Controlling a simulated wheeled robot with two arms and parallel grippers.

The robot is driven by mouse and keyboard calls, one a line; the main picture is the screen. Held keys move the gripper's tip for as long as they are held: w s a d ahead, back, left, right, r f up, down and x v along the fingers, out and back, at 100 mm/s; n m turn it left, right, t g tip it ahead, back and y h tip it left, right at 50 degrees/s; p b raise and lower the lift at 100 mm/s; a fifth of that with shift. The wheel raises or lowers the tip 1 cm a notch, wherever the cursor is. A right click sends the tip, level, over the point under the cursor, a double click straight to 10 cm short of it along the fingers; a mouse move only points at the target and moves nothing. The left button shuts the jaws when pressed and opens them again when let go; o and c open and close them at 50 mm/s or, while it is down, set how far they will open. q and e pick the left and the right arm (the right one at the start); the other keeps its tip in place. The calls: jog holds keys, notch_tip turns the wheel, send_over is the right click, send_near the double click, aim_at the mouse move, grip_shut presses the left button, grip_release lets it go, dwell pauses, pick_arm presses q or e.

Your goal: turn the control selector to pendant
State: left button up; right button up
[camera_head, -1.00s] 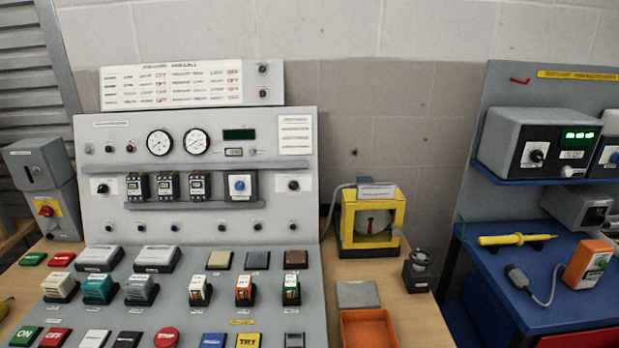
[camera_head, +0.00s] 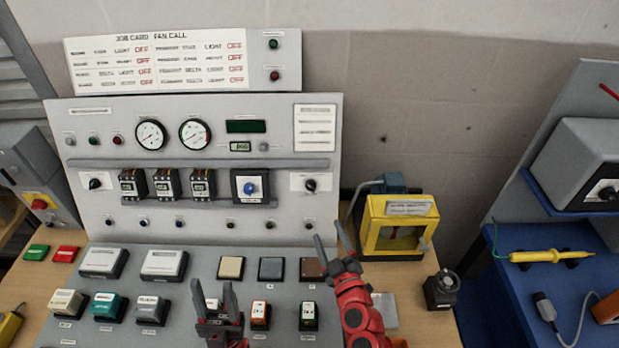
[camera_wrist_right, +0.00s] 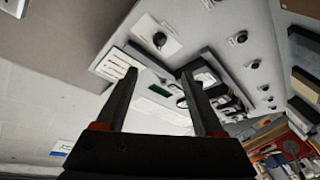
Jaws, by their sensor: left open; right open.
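The grey upright panel (camera_head: 205,230) carries a black knob on a white plate at its right (camera_head: 311,185), a similar black knob at its left (camera_head: 96,183), and a blue knob on a framed square (camera_head: 249,188). Their labels are too small to read, so I cannot tell which is the control selector. My right gripper (camera_head: 328,232) is open and empty, below and in front of the right black knob. In the right wrist view a black knob on a white plate (camera_wrist_right: 159,39) shows beyond the open fingers (camera_wrist_right: 158,76). My left gripper (camera_head: 212,287) is open, low over the sloping desk.
Several coloured blocks stand on the sloping desk (camera_head: 180,320) below the panel. A yellow-framed box (camera_head: 400,225) stands right of the panel, with a small dark device (camera_head: 441,290) nearby. A blue bench (camera_head: 510,290) is at the far right. Space before the panel's upper part is clear.

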jog(key=p, duration=0.2)
send_near(310, 188)
jog(key=b+x, duration=0.2)
jog(key=x, duration=0.5)
jog(key=shift+w+f, duration=0.2)
jog(key=shift+w+a+r+b, duration=0.2)
jog(key=shift+w+b, duration=0.1)
jog(key=shift+w, duration=0.4)
grip_shut()
